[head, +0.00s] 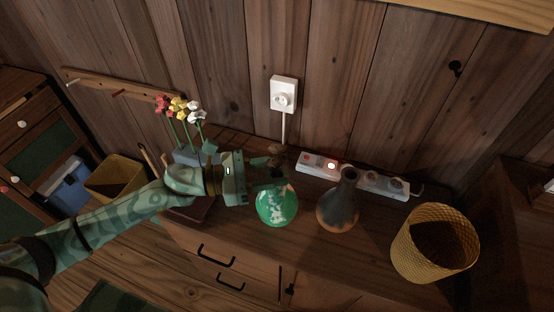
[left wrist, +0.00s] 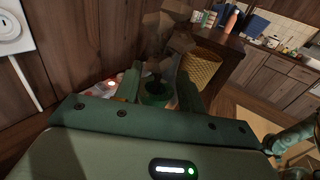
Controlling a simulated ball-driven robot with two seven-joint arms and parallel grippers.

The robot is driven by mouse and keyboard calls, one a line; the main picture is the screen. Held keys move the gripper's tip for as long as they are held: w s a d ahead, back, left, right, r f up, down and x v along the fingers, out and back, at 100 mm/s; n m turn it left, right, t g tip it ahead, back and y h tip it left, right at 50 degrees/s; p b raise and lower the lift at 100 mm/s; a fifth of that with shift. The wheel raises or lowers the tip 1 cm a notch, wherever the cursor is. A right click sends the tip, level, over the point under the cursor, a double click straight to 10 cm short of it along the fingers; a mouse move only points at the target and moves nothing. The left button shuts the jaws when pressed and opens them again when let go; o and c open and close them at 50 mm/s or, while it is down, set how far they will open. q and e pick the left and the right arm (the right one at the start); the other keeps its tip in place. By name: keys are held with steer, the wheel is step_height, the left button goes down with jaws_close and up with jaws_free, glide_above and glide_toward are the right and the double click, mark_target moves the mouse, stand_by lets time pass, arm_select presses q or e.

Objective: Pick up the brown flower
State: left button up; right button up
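The brown flower (head: 275,150) stands in the green and white round vase (head: 277,207) on the wooden cabinet. Its petals (left wrist: 167,36) look large in the left wrist view, above the green rim of the vase (left wrist: 156,97). My left gripper (head: 268,173) is at the vase mouth, just below the flower head. In the left wrist view its two fingers (left wrist: 159,88) are apart, one on each side of the vase mouth and the stem region. The stem is mostly hidden, and I see no finger closed on it. My right gripper does not show clearly.
A dark brown vase (head: 338,203) stands close to the right of the green one. Behind are a power strip (head: 350,174) and a wall outlet (head: 284,94). A yellow basket (head: 433,243) is farther right. Red, yellow and white flowers (head: 181,108) stand behind my left arm.

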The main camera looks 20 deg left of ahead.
mark_target(285, 173)
arm_select(q)
steer(key=x, duration=0.3)
steer(key=shift+w, duration=0.15)
steer(key=shift+f, duration=0.1)
jaws_close()
